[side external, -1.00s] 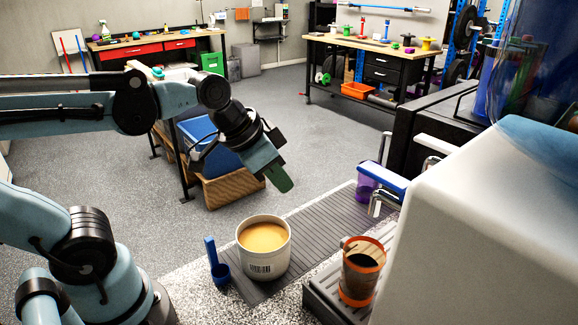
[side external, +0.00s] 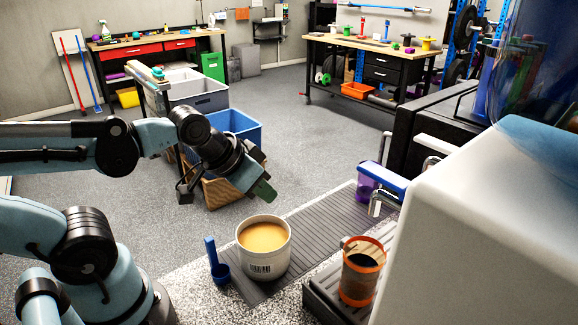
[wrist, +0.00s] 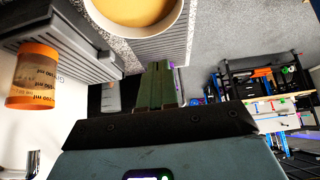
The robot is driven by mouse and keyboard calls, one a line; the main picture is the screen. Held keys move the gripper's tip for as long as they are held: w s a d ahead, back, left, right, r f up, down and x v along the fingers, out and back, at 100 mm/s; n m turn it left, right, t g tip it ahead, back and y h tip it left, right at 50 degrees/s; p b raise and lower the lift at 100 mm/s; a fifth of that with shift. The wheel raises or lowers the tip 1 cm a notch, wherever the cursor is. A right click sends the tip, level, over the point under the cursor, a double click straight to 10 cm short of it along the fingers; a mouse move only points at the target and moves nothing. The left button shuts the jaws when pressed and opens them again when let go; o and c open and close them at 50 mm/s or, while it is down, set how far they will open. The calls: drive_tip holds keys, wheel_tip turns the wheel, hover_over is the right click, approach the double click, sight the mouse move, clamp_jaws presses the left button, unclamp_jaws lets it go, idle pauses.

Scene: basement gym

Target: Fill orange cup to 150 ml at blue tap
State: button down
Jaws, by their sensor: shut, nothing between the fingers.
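The orange cup (side external: 362,273) is clear-walled with an orange rim and base. It stands upright on a dark slotted drip tray (side external: 322,298) at the front right, and its inside looks dark. The wrist view shows the cup (wrist: 33,75) with ml marks; I cannot tell a liquid level. The blue tap (side external: 386,178) has a blue lever and a metal spout, on the white dispenser's (side external: 480,240) left side. My gripper (side external: 264,191) is shut and empty in the air, behind the white tub and left of the tap. Its green fingertips (wrist: 156,85) are together in the wrist view.
A white tub (side external: 265,265) of tan contents and a blue scoop (side external: 217,265) stand on the near counter, left of the cup. A purple container (side external: 367,190) is beside the blue tap. A grey ribbed mat (side external: 320,222) has bare room between tub and tap.

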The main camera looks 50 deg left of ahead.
drive_tip(key=m+g+h, duration=0.6)
drive_tip(key=m+g, duration=0.1)
drive_tip(key=m, duration=1.1)
approach(373, 167)
drive_tip(key=d, duration=0.1)
drive_tip(key=shift+x, duration=2.65)
drive_tip(key=shift+f, duration=0.9)
drive_tip(key=shift+r, duration=2)
